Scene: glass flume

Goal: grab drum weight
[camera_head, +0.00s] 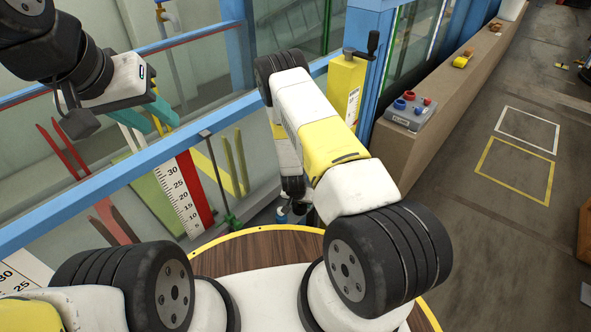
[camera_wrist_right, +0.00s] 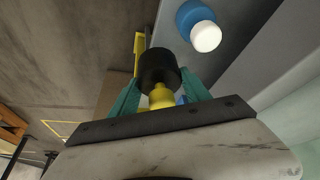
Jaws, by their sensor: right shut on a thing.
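The drum weight appears to be the black cylinder (camera_wrist_right: 158,66) with a yellow neck in the right wrist view. My right gripper (camera_wrist_right: 160,88) is shut on its yellow part, with one teal finger on each side. In the head view my right arm reaches down beside the flume, and its links hide the jaws and the weight. My left gripper (camera_head: 150,116) is raised at the upper left over the flume's blue rail. Its teal fingers stand apart, with nothing seen between them.
A blue object with a white end (camera_wrist_right: 200,28) lies near the weight. The blue flume rail (camera_head: 130,155) and glass walls run close to both arms. A grey control box (camera_head: 411,110) sits on the brown ledge (camera_head: 455,85). The floor at right is mostly open.

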